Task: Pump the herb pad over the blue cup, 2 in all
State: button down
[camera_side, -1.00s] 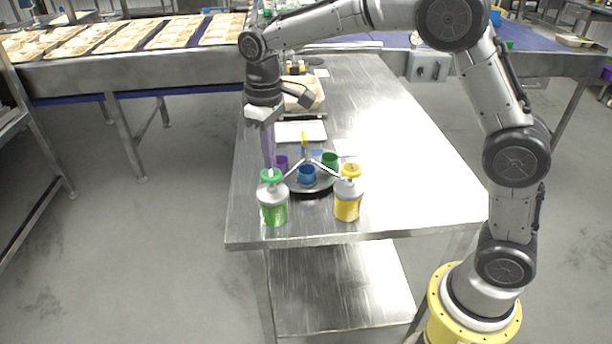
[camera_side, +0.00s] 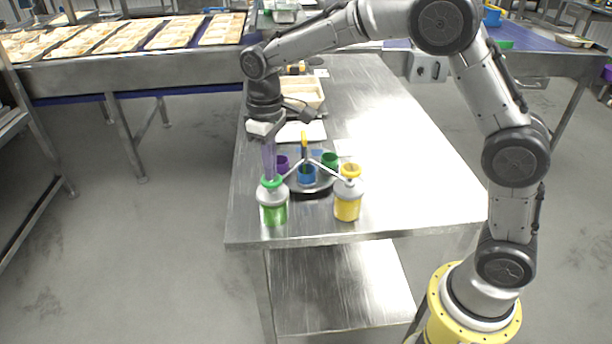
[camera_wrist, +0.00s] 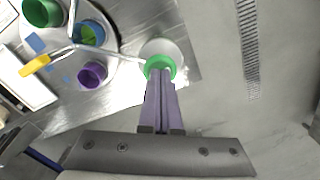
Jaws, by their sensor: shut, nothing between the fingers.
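The herb pump is a white bottle with a green lower part (camera_side: 274,213) and a green pad (camera_side: 277,183); it stands upright on the table's near left. My gripper (camera_side: 269,177) is shut and empty, pointing down, with its purple fingertips on the green pad, which sits low against the bottle's shoulder. The wrist view also shows the fingertips (camera_wrist: 161,76) at the pad (camera_wrist: 158,63). The blue cup (camera_side: 307,175) stands on a round tray, under the spout end. In the wrist view, green shows inside the blue cup (camera_wrist: 91,33).
A purple cup (camera_side: 282,162) and a green cup (camera_side: 330,160) share the round tray (camera_side: 312,193). A yellow pump bottle (camera_side: 347,207) stands to the right, and a yellow handle (camera_side: 304,142) rises behind. The table's right side is clear.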

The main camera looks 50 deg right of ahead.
dwell(0.3)
jog(key=shift+r, duration=1.45)
jog(key=shift+f, duration=0.1)
jog(key=shift+f, duration=1.45)
jog(key=shift+r, duration=1.55)
jog(key=shift+r, duration=0.1)
jog(key=shift+r, duration=2.95)
jog(key=shift+d, duration=0.1)
